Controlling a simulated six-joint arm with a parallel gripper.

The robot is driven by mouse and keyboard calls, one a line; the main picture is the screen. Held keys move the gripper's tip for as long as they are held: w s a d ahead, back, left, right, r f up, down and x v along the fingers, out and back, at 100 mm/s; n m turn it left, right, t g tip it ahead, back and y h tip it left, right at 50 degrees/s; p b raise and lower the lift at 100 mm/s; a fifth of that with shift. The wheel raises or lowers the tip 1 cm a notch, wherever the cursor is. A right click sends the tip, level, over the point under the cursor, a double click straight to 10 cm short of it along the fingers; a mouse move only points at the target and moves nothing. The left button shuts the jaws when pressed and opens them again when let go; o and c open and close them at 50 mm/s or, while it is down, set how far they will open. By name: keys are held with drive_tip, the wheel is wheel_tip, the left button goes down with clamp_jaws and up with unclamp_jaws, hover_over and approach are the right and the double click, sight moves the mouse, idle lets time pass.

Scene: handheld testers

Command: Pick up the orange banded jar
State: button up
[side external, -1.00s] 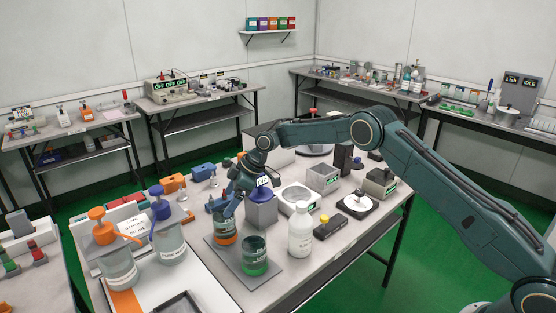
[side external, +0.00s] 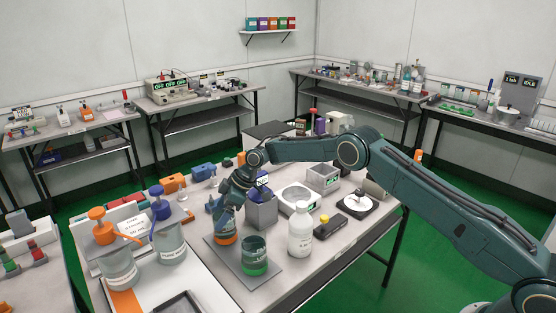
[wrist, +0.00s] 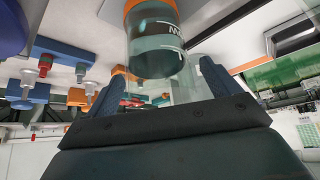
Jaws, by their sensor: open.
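The orange banded jar (side external: 225,239) is a clear glass jar standing on a grey plate (side external: 216,251). Its upper part is hidden by my gripper (side external: 227,224) in the side view. In the wrist view the jar (wrist: 153,50) shows its orange band, white marking and round rim. My gripper's two dark fingers (wrist: 160,78) are spread, one on each side near the rim, with gaps visible. I cannot tell how far they reach down the jar.
A white bottle (side external: 300,232) stands right of the plate, with a dark yellow-capped device (side external: 327,229) beyond it. A grey block (side external: 261,211) stands close behind my gripper. Pump bottles with an orange top (side external: 102,228) and a blue top (side external: 160,205) stand left.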

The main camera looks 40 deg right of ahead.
drive_tip(key=shift+c, duration=0.5)
drive_tip(key=c, duration=1.8)
drive_tip(key=shift+r, duration=0.15)
drive_tip(key=shift+r, duration=0.1)
drive_tip(key=shift+r, duration=4.9)
